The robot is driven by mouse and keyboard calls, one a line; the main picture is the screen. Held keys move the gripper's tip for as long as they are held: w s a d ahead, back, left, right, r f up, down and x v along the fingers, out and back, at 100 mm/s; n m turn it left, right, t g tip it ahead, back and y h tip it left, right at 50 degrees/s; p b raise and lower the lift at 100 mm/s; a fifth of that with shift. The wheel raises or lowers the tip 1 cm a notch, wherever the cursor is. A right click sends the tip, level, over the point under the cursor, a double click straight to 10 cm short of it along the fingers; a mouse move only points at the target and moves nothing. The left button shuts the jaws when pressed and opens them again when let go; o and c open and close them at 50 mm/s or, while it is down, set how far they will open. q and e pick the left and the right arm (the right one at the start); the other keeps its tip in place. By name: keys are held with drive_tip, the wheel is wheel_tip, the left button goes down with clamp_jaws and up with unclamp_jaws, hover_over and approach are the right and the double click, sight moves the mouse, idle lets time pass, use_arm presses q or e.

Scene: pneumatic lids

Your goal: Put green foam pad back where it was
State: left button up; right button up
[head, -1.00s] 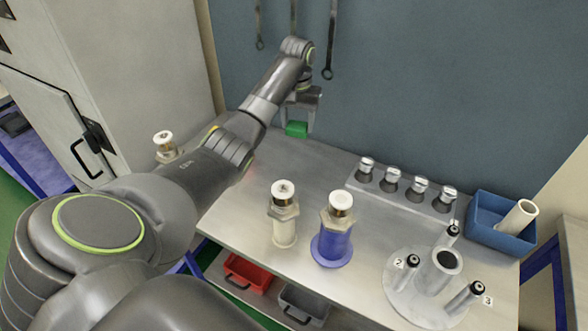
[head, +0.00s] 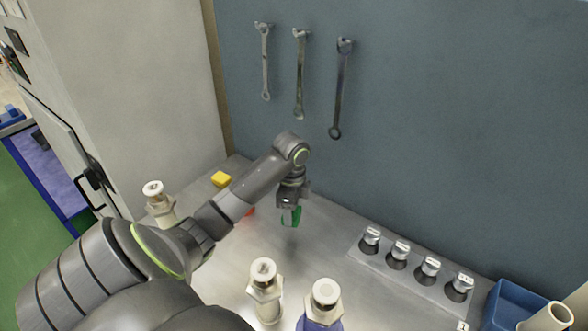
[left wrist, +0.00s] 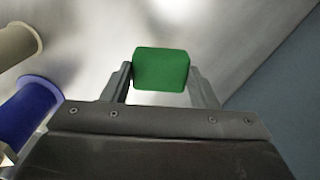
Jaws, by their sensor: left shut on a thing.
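The green foam pad (head: 291,216) is a small green block held in my left gripper (head: 290,208), near the back wall panel. In the left wrist view the green foam pad (left wrist: 161,68) sits between the two fingers of the left gripper (left wrist: 162,80), which are shut on it. Metal shows around the pad; whether it touches the bench top cannot be told. A yellow block (head: 221,179) lies at the back left of the bench, and a red thing (head: 249,212) shows partly behind my left arm. My right gripper is not in view.
Fittings with white caps stand at the front (head: 264,283) and left (head: 160,203); another has a blue base (head: 318,323). A rack (head: 400,274) of several metal-capped parts and a blue bin (head: 507,308) are at right. Wrenches (head: 300,75) hang behind. The bench middle (head: 320,250) is clear.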

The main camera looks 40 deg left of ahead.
use_arm(q)
wheel_tip(320, 180, down, 7)
drive_tip(key=shift+r+p, duration=0.15)
drive_tip(key=shift+p, duration=0.35)
drive_tip(key=o, duration=0.9)
drive_tip(key=shift+o, duration=0.2)
wheel_tip(320, 180, up, 6)
drive_tip(key=shift+w+r+b, duration=0.1)
drive_tip(key=shift+b, duration=0.6)
wheel_tip(320, 180, up, 4)
drive_tip(key=shift+r+p, duration=0.25)
drive_tip(key=shift+p, duration=0.8)
drive_tip(key=shift+r+p, duration=0.7)
drive_tip(key=shift+p, duration=0.1)
